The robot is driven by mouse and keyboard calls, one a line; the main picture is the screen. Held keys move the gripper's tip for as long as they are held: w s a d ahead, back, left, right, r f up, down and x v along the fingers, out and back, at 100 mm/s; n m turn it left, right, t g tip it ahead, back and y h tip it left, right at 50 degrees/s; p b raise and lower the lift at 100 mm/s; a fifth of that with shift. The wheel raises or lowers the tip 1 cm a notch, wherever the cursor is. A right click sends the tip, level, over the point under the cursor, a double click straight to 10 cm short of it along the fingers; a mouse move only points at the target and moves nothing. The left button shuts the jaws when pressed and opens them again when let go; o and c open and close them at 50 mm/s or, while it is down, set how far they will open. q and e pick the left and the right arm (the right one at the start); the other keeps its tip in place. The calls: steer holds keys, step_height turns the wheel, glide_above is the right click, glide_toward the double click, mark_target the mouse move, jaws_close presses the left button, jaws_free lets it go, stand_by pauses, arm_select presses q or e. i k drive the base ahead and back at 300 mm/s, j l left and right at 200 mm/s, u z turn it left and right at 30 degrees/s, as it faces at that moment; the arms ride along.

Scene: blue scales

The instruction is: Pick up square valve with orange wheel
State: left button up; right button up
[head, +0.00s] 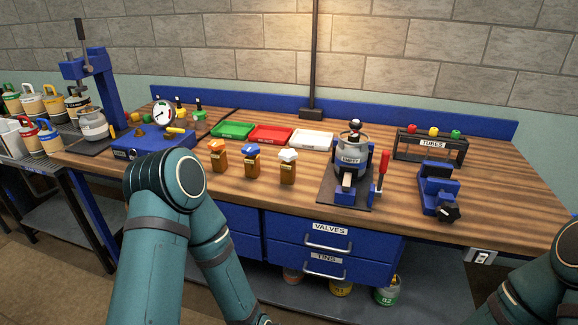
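The square valve with the orange wheel (218,156) stands upright on the wooden bench top, left of the middle. It has an amber-brown block body with an orange top. A similar valve with a blue top (252,161) stands just to its right, and one with a white top (288,167) stands right of that. The three stand apart in a row. My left arm shows at the lower left, in front of the bench, and my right arm at the lower right edge. Both my grippers are outside the view.
Green (232,130), red (271,134) and white (311,139) trays lie behind the valves. A blue gauge box (150,146) stands left, a clamp stand with a grey canister (350,158) right. A blue vise (438,190) and tubes rack (430,146) are farther right.

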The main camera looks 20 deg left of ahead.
mark_target(219, 159)
steer(key=i+j+z, duration=0.1)
steer(key=j, duration=0.35)
steer(key=i+j+z, duration=0.1)
steer(key=j, duration=0.3)
steer(key=i+j+z, duration=0.1)
steer(key=j, duration=0.35)
steer(key=i, duration=0.05)
